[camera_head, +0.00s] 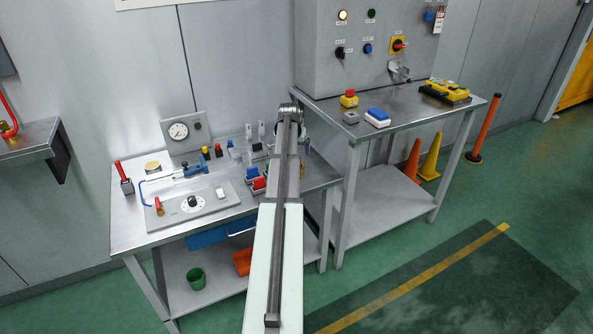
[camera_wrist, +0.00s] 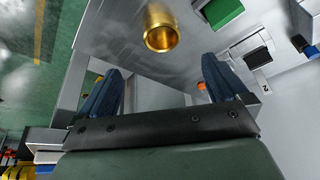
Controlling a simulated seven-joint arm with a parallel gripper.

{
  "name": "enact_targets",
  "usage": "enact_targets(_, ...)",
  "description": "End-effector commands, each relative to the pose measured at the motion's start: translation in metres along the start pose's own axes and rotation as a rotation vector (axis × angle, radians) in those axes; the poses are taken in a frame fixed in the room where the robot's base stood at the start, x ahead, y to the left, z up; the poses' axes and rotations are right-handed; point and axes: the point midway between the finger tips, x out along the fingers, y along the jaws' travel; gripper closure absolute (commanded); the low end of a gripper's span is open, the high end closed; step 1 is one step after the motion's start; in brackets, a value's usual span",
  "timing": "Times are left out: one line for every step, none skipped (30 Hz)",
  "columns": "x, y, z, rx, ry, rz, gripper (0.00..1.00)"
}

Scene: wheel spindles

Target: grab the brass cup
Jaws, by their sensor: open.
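The brass cup (camera_wrist: 160,28) shows in the wrist view at the top middle, a shiny gold cylinder with its round open mouth toward the camera. It is on the grey metal table top, near an edge. My gripper (camera_wrist: 162,82) is open, with its two blue ribbed fingers wide apart. The cup lies ahead of the gap between the fingers, roughly centred, and nothing is held.
A green block (camera_wrist: 222,12) and a black switch block (camera_wrist: 259,55) sit right of the cup in the wrist view. In the head view, the left bench (camera_head: 128,232) carries a dial gauge (camera_head: 178,131) and several small parts. A taller bench (camera_head: 425,118) stands close on the right.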

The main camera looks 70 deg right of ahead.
Motion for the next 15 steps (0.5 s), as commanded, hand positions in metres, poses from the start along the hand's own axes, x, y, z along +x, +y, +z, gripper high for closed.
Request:
enact_targets(0.006,0.000,0.000,0.001,-0.002,0.000,0.00)
enact_targets(0.011,0.000,-0.001,0.001,-0.003,0.000,0.00)
enact_targets(0.017,0.000,-0.001,0.001,-0.002,0.000,0.00)
enact_targets(0.022,0.000,-0.001,0.000,-0.002,0.000,0.00)
enact_targets(0.027,0.000,-0.001,0.000,-0.002,0.000,0.00)
enact_targets(0.035,0.000,-0.001,0.000,-0.003,0.001,0.00)
enact_targets(0.040,0.000,-0.001,0.000,-0.003,0.001,0.00)
enact_targets(0.045,0.000,-0.001,0.000,-0.002,0.000,0.00)
enact_targets(0.052,0.000,-0.001,0.000,-0.001,0.000,0.00)
enact_targets(0.056,0.000,-0.001,0.000,-0.002,0.000,0.00)
enact_targets(0.061,-0.001,-0.001,-0.001,-0.002,0.000,0.00)
enact_targets(0.066,-0.001,-0.001,-0.001,-0.002,0.000,0.00)
enact_targets(0.069,-0.001,-0.001,-0.001,-0.001,0.000,0.00)
enact_targets(0.072,-0.001,-0.001,-0.001,0.000,0.000,0.00)
enact_targets(0.075,-0.001,-0.001,-0.001,0.000,0.000,0.00)
